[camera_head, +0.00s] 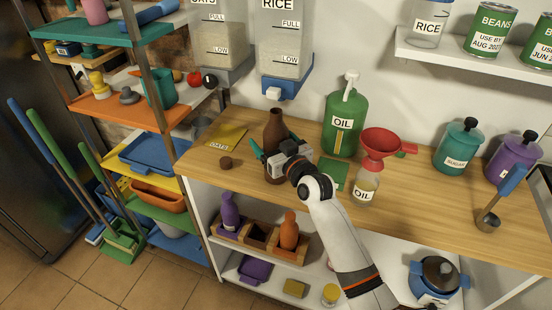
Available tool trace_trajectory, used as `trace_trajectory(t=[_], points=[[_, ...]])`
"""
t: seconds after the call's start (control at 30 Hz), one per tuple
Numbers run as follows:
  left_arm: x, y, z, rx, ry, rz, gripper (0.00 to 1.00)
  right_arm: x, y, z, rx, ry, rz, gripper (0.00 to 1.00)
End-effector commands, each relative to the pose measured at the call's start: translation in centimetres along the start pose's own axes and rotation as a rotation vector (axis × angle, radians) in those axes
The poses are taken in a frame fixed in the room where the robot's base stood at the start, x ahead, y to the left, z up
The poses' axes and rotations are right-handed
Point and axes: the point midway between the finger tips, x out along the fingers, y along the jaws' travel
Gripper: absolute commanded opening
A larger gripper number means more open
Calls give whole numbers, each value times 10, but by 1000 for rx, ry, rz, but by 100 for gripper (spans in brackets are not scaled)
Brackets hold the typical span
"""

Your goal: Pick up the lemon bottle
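No bottle in view has a readable lemon label, so I cannot tell which one is the lemon bottle. A dark brown bottle (275,127) stands upright on the wooden counter (440,205). My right gripper (275,146), on the arm from the lower right, is at this bottle, with teal fingers on either side of it. A purple bottle (230,212) and an orange bottle (289,232) stand in a wooden crate (257,240) on the shelf below. My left gripper is not in view.
Right of the gripper stand a green oil pump bottle (345,115) and an oil bottle (366,187) with a red funnel (382,143). A brown cap (226,163) and yellow card (227,137) lie to the left. A rice dispenser (285,50) hangs behind.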

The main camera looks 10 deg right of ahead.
Motion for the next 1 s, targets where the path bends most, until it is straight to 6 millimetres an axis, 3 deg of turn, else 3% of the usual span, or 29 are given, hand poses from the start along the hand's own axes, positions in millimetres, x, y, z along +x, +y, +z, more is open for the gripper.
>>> trace_trajectory(t=[0.07,0.6,1.0], points=[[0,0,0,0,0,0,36,0,0,0,0,0,0,83],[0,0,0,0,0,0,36,0,0,2,0,-4,0,0],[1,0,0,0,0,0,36,0,0,10,0,-7,1,0]])
